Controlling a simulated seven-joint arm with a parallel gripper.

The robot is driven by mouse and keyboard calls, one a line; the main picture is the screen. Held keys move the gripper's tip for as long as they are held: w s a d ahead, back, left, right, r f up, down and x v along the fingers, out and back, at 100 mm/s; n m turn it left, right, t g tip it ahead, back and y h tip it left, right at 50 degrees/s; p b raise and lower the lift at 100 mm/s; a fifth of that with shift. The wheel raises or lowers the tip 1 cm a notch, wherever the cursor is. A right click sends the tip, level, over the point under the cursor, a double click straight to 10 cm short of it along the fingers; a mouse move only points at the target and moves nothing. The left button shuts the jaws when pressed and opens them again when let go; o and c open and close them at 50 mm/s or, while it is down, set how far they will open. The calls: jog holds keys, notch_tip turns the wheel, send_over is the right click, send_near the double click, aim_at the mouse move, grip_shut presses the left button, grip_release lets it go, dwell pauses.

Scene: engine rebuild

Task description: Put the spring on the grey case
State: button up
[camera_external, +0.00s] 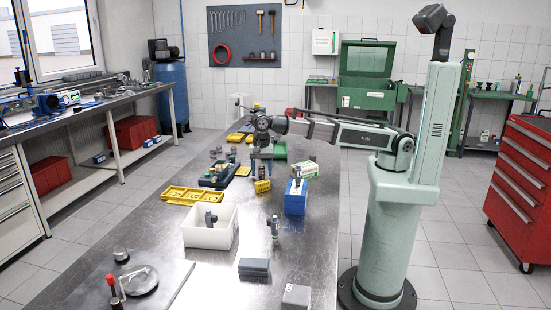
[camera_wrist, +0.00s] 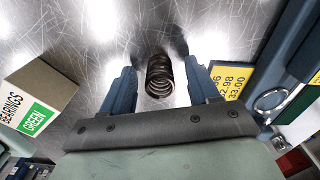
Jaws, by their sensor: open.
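A dark coiled spring (camera_wrist: 159,75) stands or lies on the metal bench, between the blue fingers of my gripper (camera_wrist: 160,72) in the wrist view. The fingers are open, with a gap on both sides of the spring. In the external view my gripper (camera_external: 262,160) points down over the middle of the bench, and I cannot make out the spring there. A dark grey case (camera_external: 254,268) sits closed near the front of the bench, well away from my gripper. A lighter grey block (camera_external: 296,297) stands beside it, nearer the camera.
A BEARINGS box (camera_wrist: 38,95) is left of my fingers. A yellow number card (camera_wrist: 230,70) and blue-grey part are close on the right.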

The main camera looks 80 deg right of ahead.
jog(key=shift+f, duration=0.3)
jog(key=shift+c, duration=0.4)
grip_shut()
